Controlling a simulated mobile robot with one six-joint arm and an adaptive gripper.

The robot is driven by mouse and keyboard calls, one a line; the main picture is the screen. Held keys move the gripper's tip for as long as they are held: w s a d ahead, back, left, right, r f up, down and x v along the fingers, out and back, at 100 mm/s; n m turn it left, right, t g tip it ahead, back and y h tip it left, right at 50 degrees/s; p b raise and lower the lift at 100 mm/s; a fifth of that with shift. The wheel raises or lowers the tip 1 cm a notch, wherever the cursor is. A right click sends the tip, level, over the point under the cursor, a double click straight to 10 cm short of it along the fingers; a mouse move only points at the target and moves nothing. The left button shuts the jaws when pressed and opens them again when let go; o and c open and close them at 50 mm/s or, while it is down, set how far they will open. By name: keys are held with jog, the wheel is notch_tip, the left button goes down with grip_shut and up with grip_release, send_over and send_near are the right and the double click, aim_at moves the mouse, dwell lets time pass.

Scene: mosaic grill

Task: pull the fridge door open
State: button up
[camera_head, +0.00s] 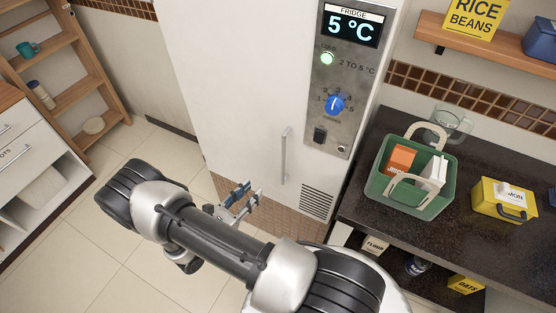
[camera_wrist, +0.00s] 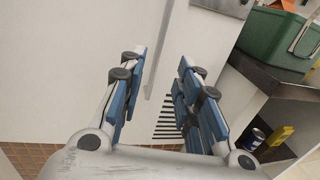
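The fridge (camera_head: 235,80) is a tall white cabinet with a grey control panel showing 5 °C. Its door looks shut. A thin vertical grey handle (camera_head: 284,156) is on the lower right part of the white front. In the wrist view the handle (camera_wrist: 158,50) runs down between the fingers' directions, ahead of the fingertips. My gripper (camera_head: 246,193) is to the left of the handle and in front of the fridge, apart from it in the head view. In the wrist view my gripper (camera_wrist: 159,68) is open, with nothing between its blue-padded fingers.
To the right is a dark counter (camera_head: 370,150) with a green basket (camera_head: 425,205) and a yellow box (camera_head: 490,208). A wooden shelf unit (camera_head: 85,62) and white drawers (camera_head: 30,150) stand at the left. The tiled floor (camera_head: 130,255) left of the fridge is clear.

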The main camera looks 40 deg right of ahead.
aim_at(283, 160)
jog(key=w+d, duration=0.1)
jog(key=d, duration=0.4)
jog(key=w+d+b, duration=0.1)
jog(key=d, duration=0.5)
jog(key=w+d, duration=0.1)
jog(key=d, duration=0.4)
jog(key=shift+w+d, duration=0.1)
jog(key=shift+d, duration=0.25)
jog(key=shift+c, duration=0.5)
grip_shut()
